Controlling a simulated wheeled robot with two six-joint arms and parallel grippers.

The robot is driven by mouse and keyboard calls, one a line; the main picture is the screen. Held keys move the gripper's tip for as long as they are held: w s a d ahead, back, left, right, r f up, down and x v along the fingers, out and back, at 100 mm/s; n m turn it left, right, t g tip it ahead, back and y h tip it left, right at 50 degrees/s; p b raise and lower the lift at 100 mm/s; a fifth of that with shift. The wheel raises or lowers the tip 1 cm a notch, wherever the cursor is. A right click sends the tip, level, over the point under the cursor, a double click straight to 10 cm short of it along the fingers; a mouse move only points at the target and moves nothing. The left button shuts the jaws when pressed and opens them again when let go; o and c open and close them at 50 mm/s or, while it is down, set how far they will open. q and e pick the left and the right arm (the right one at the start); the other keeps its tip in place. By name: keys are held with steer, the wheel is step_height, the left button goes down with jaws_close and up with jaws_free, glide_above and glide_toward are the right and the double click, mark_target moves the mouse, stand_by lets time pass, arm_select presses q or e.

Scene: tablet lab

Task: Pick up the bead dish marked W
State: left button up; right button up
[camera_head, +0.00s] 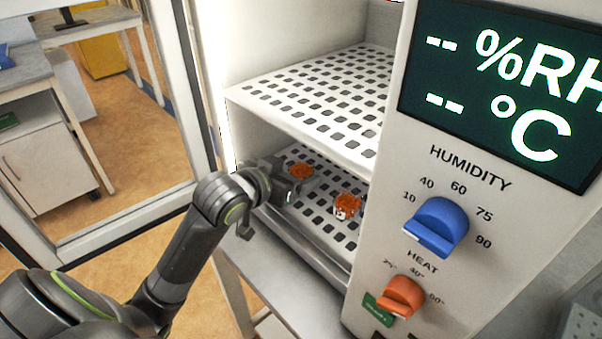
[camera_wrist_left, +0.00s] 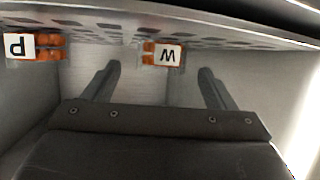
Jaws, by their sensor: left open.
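The bead dish marked W (camera_wrist_left: 149,52) has orange beads and a white letter label in the left wrist view. It appears ahead of and between the fingertips of my left gripper (camera_wrist_left: 159,70), which is open and empty. In the head view, the left gripper (camera_head: 291,182) reaches into the lower level of the chamber, close beside the farther orange dish (camera_head: 301,171), which looks like the W one. A second orange dish, marked P (camera_wrist_left: 50,47), sits to the left in the wrist view. It appears to be the nearer dish (camera_head: 347,206) in the head view. My right gripper is not in view.
The dishes stand on a perforated lower shelf (camera_head: 326,229). A perforated upper shelf (camera_head: 340,88) lies above. The control panel (camera_head: 466,160) borders the opening on the right, and the open glass door (camera_head: 110,130) stands on the left.

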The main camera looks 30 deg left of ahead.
mark_target(295, 172)
arm_select(q)
steer(key=shift+x, duration=1.95)
steer(key=shift+s+a, duration=0.1)
steer(key=shift+c, duration=0.5)
steer(key=c, duration=1)
